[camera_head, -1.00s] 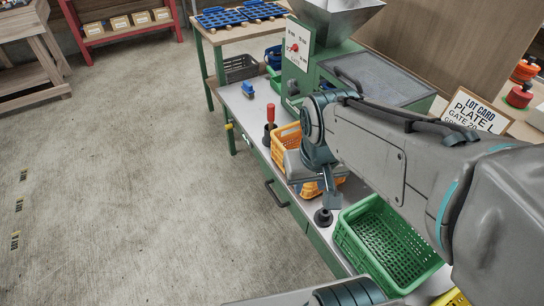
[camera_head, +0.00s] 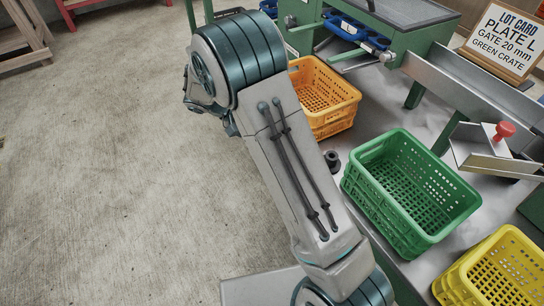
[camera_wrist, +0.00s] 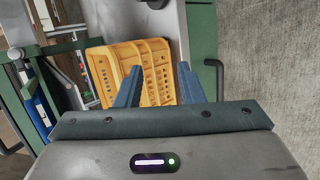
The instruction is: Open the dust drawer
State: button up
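A dark bar handle (camera_wrist: 219,78) stands out from the green bench front (camera_wrist: 203,50) at the right of the wrist view; it appears to be the drawer's handle. I see no gap around a drawer face there. In the head view my arm hides this part of the bench front. My gripper (camera_wrist: 160,68) shows in the wrist view with its two blue-grey fingers apart and nothing between them. It points toward the bench from above, with the handle to the right of the fingers, apart from them. In the head view the gripper is hidden by my arm.
An orange crate (camera_head: 325,112) stands on the bench, and shows beyond my fingers in the wrist view (camera_wrist: 152,55). A green crate (camera_head: 400,215), a yellow crate (camera_head: 480,290) and a small black knob-like piece (camera_head: 332,160) are nearby. The floor (camera_head: 110,180) left of the bench is open.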

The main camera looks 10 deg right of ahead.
jog(key=w+a+f+n+t+h+b, duration=0.1)
jog(key=w+a+f+t+h+b, duration=0.2)
jog(key=f, duration=0.7)
jog(key=w+a+f+n+t+h+b, duration=0.15)
jog(key=w+a+f+b, duration=0.3)
jog(key=f, duration=0.65)
jog(key=shift+t, duration=0.25)
jog(key=b+x, duration=0.3)
jog(key=x, duration=0.9)
jog(key=shift+d+r, duration=0.1)
jog(key=shift+d, duration=0.25)
grip_shut()
